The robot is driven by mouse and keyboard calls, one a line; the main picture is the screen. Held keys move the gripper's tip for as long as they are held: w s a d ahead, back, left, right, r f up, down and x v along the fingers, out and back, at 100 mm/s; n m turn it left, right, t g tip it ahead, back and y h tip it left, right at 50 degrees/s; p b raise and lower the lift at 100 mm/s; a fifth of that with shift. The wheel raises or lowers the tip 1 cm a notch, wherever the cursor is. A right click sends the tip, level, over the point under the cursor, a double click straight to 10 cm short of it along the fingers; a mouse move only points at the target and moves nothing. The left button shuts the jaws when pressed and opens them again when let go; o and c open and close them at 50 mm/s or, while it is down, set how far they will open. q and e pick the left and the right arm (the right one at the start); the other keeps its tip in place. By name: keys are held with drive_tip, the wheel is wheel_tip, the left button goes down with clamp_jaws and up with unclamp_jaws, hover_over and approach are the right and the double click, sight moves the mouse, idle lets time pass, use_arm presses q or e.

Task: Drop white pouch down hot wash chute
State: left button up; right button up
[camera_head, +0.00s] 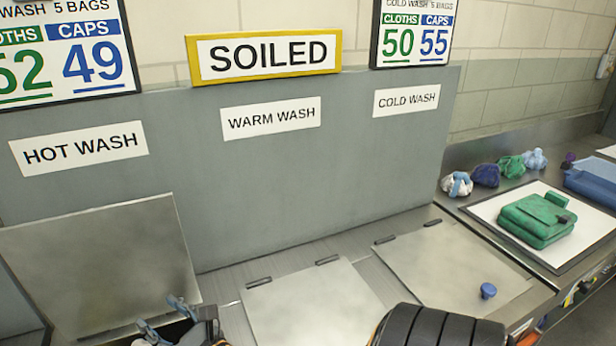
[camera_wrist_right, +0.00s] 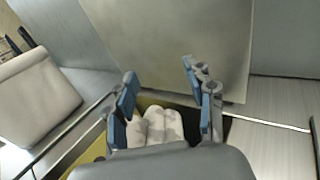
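The hot wash chute is at the lower left of the head view, under the HOT WASH sign (camera_head: 79,147), with its metal lid (camera_head: 105,265) raised. My right gripper (camera_head: 166,318) is in front of this lid, at the bottom edge of the view. In the right wrist view my right gripper (camera_wrist_right: 160,97) has its blue-padded fingers spread apart. A white, lobed bundle (camera_wrist_right: 156,126), which looks like the white pouch, shows below and between the fingers, within the dark, yellow-edged opening. The gripper body hides its near part. My left gripper is not in view.
The warm wash lid (camera_head: 312,305) and cold wash lid (camera_head: 452,266) are shut; a blue knob (camera_head: 488,290) is on the cold one. A green pouch (camera_head: 538,219) lies on a white board at right, with several small bundles behind. A pale rounded object (camera_wrist_right: 35,95) is at the wrist view's left.

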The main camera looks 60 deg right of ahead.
drive_tip(key=s, duration=1.2)
idle(0.6)
